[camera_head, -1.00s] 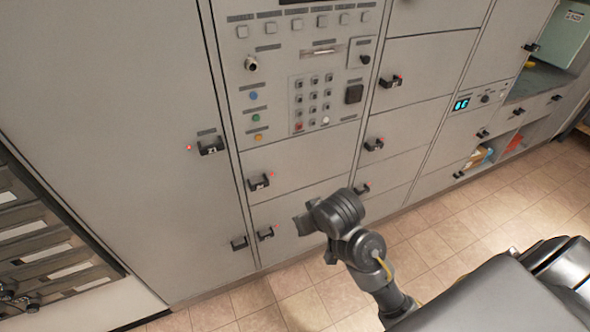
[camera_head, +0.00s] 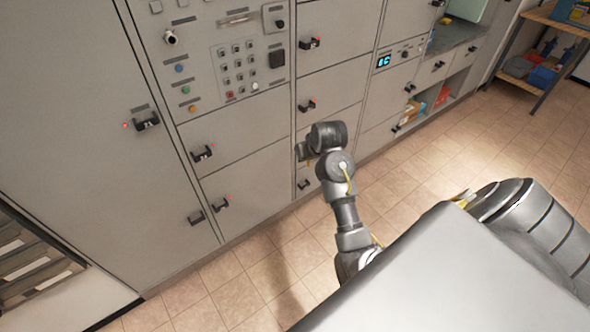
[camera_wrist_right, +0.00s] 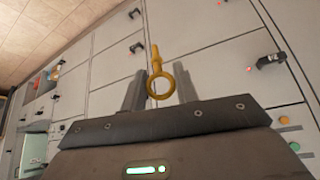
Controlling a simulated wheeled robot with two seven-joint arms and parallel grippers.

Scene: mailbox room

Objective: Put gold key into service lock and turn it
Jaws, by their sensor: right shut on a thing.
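The gold key (camera_wrist_right: 155,58) shows in the right wrist view between the two fingers of my right gripper (camera_wrist_right: 159,79), which is shut on it. Its round ring end faces the camera and its shaft points away. In the head view my right gripper (camera_head: 303,151) is in front of the lower lockers, right of and below the control panel. My left gripper is not in view.
The control panel has a keypad (camera_head: 238,68) and coloured buttons. Locker handles (camera_head: 202,152) stick out around it. Shelves with boxes (camera_head: 545,72) stand at the far right. The tiled floor (camera_head: 430,165) before the lockers is clear.

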